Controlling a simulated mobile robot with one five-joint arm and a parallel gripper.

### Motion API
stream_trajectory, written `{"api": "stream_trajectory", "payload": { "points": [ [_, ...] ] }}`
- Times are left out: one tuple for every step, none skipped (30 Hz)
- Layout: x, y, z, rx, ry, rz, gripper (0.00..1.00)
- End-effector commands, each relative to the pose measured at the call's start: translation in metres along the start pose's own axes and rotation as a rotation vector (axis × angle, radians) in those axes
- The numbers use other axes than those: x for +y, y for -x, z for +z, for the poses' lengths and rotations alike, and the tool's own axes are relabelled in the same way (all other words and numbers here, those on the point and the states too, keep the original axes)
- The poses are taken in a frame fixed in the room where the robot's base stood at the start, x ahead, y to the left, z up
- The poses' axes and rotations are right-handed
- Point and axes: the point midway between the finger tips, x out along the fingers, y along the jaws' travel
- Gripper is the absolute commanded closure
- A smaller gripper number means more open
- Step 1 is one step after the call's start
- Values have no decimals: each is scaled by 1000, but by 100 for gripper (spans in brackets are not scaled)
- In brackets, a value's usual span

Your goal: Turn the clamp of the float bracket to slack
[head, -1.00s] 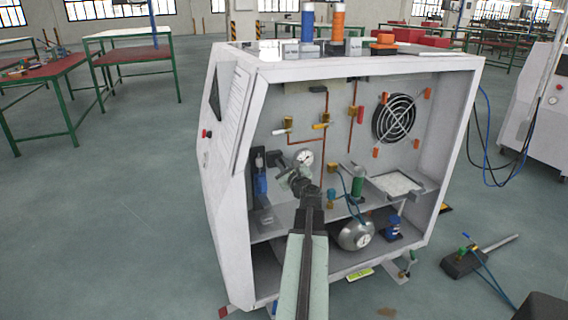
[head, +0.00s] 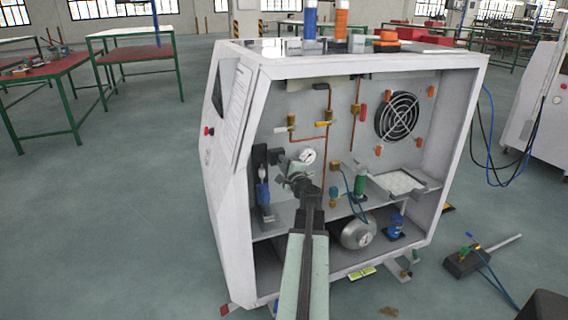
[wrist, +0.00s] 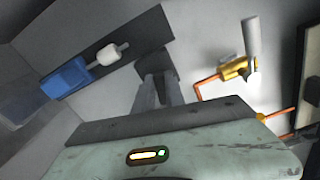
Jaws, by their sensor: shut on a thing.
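The float bracket is a dark upright plate (head: 259,158) at the left of the cabinet's inside. A blue float body (head: 262,194) is on it. In the wrist view the plate (wrist: 118,50) runs diagonally, with the blue body (wrist: 66,78) and a white piece (wrist: 107,54) on a rod. A dark clamp (wrist: 156,65) is at the plate's right end. My gripper (wrist: 157,80) is shut on this clamp, its two fingers reaching up to it. In the head view my gripper (head: 282,166) is beside the bracket, and my arm hides part of the shelf. The clamp's exact angle cannot be told.
Right of my gripper are a round gauge (head: 307,156) and a brass valve with copper pipe (head: 324,124). A green cylinder (head: 360,183) and blue hoses stand further right. The shelf (head: 268,230) is below; the cabinet's left wall (head: 240,150) is close.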

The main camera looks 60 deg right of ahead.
Motion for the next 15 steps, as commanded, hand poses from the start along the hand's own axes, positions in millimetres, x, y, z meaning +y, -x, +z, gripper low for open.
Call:
{"api": "stream_trajectory", "payload": {
  "points": [
    [2,1,-1,2,33,1,100],
    [2,1,-1,2,53,1,100],
    [2,1,-1,2,78,1,100],
    [2,1,-1,2,97,1,100],
    [2,1,-1,2,113,1,100],
    [3,1,-1,2,134,1,100],
    [3,1,-1,2,149,1,100],
    [3,1,-1,2,162,1,100],
    [3,1,-1,2,178,1,100],
    [3,2,-1,2,189,1,100],
    [3,2,-1,2,198,1,100],
    [4,2,-1,2,210,1,100],
    [4,2,-1,2,217,1,100],
    [4,2,-1,1,223,1,100],
    [4,2,-1,1,230,1,100]
  ]
}}
